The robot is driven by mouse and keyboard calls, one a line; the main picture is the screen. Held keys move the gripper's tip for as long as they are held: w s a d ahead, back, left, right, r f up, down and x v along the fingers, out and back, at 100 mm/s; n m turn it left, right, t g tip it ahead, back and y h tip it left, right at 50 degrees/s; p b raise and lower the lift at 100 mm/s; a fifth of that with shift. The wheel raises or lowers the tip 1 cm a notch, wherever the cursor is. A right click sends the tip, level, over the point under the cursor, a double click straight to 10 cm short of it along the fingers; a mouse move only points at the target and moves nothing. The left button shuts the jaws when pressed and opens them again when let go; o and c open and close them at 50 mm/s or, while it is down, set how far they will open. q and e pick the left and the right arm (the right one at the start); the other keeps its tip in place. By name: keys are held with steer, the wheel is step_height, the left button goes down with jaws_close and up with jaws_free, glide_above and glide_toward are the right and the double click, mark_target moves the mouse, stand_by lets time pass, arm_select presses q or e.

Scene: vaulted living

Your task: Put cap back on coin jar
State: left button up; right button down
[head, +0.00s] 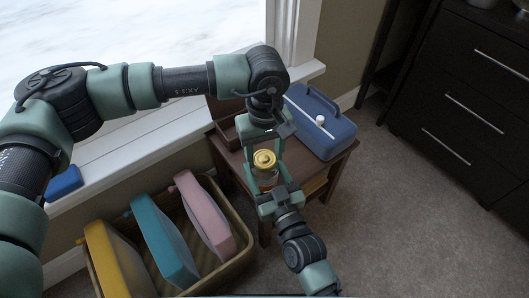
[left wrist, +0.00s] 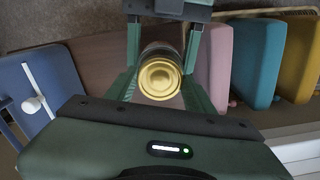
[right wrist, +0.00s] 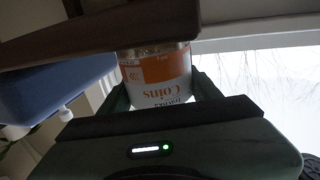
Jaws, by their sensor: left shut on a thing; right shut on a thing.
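The coin jar (right wrist: 158,75) is a clear jar with an orange and white "Coins" label, inverted in the right wrist view. The gold cap (head: 264,158) is at the top of the jar; it shows face-on in the left wrist view (left wrist: 160,78). My left gripper (head: 267,142) is shut on the cap, its fingers on either side of it. My right gripper (head: 273,193) is shut around the jar body from the near side. The cap and jar look lined up, but I cannot tell if the cap is seated. The jar's mouth is hidden.
The small brown table (head: 309,165) carries a blue case (head: 322,122) with a white knob, close right of the jar. A basket (head: 243,247) of yellow, teal and pink folders stands left. A window is behind; a dark drawer unit (head: 465,100) stands right. Carpet at right is clear.

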mark_target(270, 181)
arm_select(q)
steer(key=o, duration=1.6)
steer(key=shift+r, duration=0.15)
step_height(270, 181, up, 12)
arm_select(e)
steer(key=shift+c, duration=1.3)
jaws_free()
steer(key=p+v, duration=0.2)
steer(key=v, duration=0.6)
arm_select(q)
step_height(270, 181, up, 2)
steer(key=shift+r, duration=0.1)
